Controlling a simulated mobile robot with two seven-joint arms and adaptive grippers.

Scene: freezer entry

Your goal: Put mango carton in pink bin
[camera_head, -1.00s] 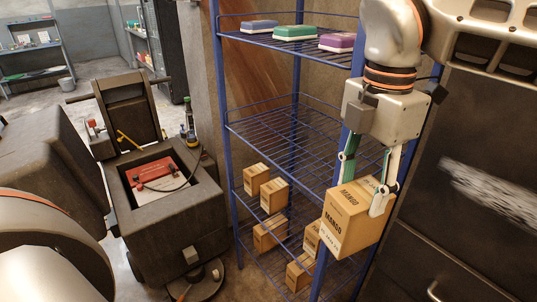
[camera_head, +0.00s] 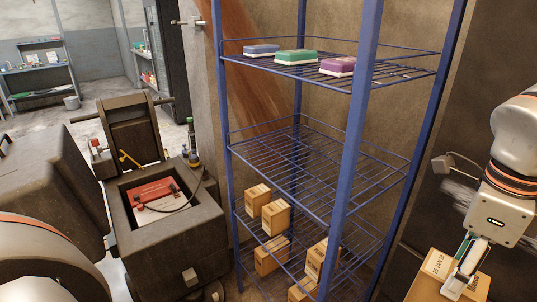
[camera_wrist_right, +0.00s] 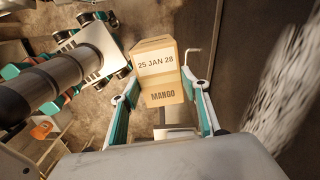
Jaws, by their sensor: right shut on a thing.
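The mango carton (camera_head: 436,267) is a tan box at the lower right of the head view. My right gripper (camera_head: 464,268) is shut on it and holds it off to the right of the blue rack. In the right wrist view the carton (camera_wrist_right: 156,72) sits between the two teal-and-grey fingers (camera_wrist_right: 162,92), with a "25 JAN 28" label and "MANGO" print towards the camera. Only a link of my left arm shows at the lower left of the head view; its gripper is not seen there. I see no pink bin in these frames.
A blue wire rack (camera_head: 353,150) fills the middle. Similar cartons (camera_head: 276,217) stand on its lower shelves. Blue, green (camera_head: 296,57) and purple items lie on the top shelf. A dark machine (camera_head: 165,225) with a red-handled part stands at left. A dark panel is behind my right arm.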

